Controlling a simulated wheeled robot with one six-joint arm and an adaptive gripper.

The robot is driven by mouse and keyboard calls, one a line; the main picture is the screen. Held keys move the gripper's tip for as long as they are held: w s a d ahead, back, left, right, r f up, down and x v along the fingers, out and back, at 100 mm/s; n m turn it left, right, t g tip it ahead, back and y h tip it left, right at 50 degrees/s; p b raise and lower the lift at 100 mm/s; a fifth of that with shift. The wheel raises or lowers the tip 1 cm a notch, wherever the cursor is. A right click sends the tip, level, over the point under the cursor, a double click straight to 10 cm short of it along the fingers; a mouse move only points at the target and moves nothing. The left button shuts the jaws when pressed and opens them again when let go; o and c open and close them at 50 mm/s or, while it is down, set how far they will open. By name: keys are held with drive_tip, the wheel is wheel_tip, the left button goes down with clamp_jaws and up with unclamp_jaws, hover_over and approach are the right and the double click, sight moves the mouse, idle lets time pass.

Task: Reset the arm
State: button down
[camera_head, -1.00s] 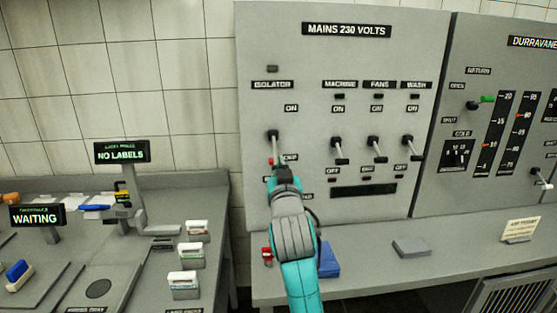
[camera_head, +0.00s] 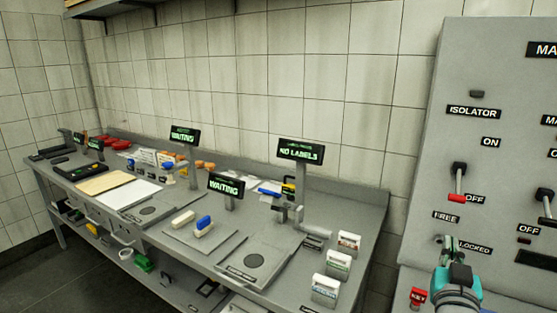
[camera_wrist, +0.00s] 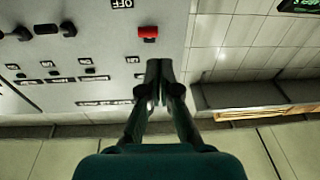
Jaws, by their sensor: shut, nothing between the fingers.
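My gripper (camera_head: 447,243) is at the lower right of the head view, in front of the mains panel (camera_head: 424,232) near the "FREE" and "LOCKED" labels. Its fingers are shut with nothing between them. In the wrist view the closed fingertips (camera_wrist: 160,76) are in the middle, and the panel (camera_wrist: 120,55) appears upside down. The isolator switch (camera_head: 459,171) has a black knob, with a red part (camera_head: 457,198) beside the "OFF" label. That red part (camera_wrist: 148,33) also shows in the wrist view, apart from the fingers.
A long grey bench (camera_head: 345,210) runs to the left. It carries "WAITING" displays (camera_head: 226,185), a "NO LABELS" display (camera_head: 300,150) and several small label boxes (camera_head: 338,264). A red key tag (camera_head: 417,298) is by my arm. Open floor (camera_head: 55,285) shows at the lower left.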

drive_tip(key=s+a+f+n+y, duration=0.2)
drive_tip(key=s+a+f, duration=0.25)
drive_tip(key=f, duration=0.35)
drive_tip(key=s+a+f+n+y, duration=0.1)
drive_tip(key=s+a+f+y, duration=0.25)
drive_tip(key=s+f, duration=0.35)
drive_tip(key=s+a+f+n+y, duration=0.15)
drive_tip(key=s+a+f, duration=0.3)
drive_tip(key=f, duration=0.45)
drive_tip(key=s+a+f+g+y, duration=0.1)
drive_tip(key=s+a+f, duration=0.1)
drive_tip(key=s, duration=1)
drive_tip(key=s+a+f+n+g+y, duration=0.1)
drive_tip(key=s+a, duration=0.3)
drive_tip(key=s, duration=0.9)
drive_tip(key=shift+s+a+f+y, duration=0.2)
drive_tip(key=shift+s+f+y, duration=0.1)
drive_tip(key=shift+f+y, duration=0.15)
